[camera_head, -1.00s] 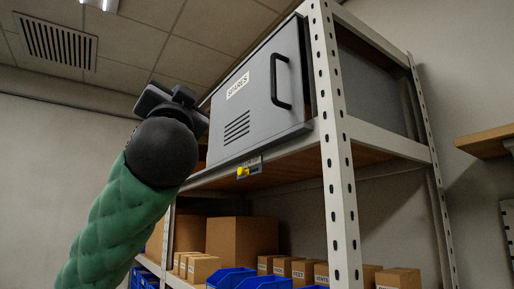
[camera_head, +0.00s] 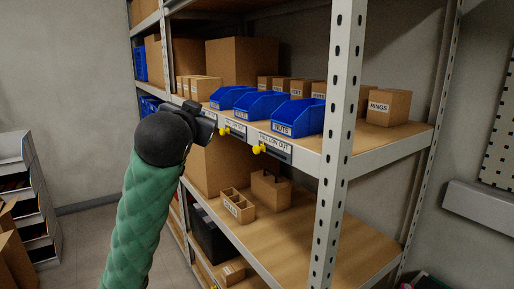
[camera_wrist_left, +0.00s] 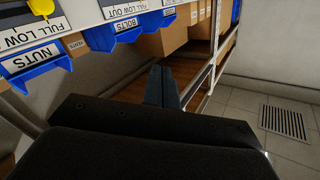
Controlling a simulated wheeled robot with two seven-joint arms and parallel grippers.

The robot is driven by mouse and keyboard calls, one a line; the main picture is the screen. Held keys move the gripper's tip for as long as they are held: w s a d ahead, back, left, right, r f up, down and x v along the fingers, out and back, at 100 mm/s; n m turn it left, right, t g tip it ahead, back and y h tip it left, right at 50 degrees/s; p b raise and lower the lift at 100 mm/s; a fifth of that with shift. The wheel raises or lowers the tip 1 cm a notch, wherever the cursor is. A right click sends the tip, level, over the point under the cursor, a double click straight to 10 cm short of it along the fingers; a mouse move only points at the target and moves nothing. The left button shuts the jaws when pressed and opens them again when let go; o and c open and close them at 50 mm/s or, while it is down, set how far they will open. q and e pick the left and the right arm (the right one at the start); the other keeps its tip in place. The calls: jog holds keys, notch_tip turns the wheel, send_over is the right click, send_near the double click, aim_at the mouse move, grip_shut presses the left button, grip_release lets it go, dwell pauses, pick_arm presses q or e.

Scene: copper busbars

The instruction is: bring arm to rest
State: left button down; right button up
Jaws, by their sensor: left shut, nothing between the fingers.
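My left arm, with a green sleeve and a dark wrist, comes up from the bottom left in the head view. My left gripper (camera_head: 206,116) is mostly hidden behind the wrist, close to the front edge of the middle shelf. In the left wrist view its two dark fingers (camera_wrist_left: 162,86) lie side by side, shut, with nothing held. Whether it touches the shelf cannot be told. My right gripper is not in view.
A metal shelf rack (camera_head: 342,120) fills the centre and right. Blue bins (camera_head: 297,117) labelled NUTS and others stand on the middle shelf, beside cardboard boxes (camera_head: 389,107). Yellow knobs (camera_head: 258,149) stick out from the shelf edge. Floor (camera_head: 88,232) shows clear at the left.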

pick_arm(q)
jog(key=s+f+n+g, duration=0.1)
jog(key=s+f+g, duration=0.25)
jog(key=f, duration=1.05)
jog(key=s+f+g+p, duration=0.15)
jog(key=s+f, duration=0.25)
jog(key=f, duration=1.1)
jog(key=s+f+n+g, duration=0.1)
jog(key=s+f+g, duration=0.25)
jog(key=f, duration=1.05)
jog(key=s+f+g, duration=0.3)
jog(key=s+f, duration=0.8)
jog(key=s, duration=0.3)
jog(key=s+f+g, duration=0.4)
jog(key=s+f, duration=0.8)
jog(key=s, duration=0.2)
jog(key=shift+s+f+n+h, duration=0.25)
jog(key=shift+f+n+h, duration=0.05)
jog(key=shift+n+h, duration=0.1)
jog(key=shift+a, duration=0.1)
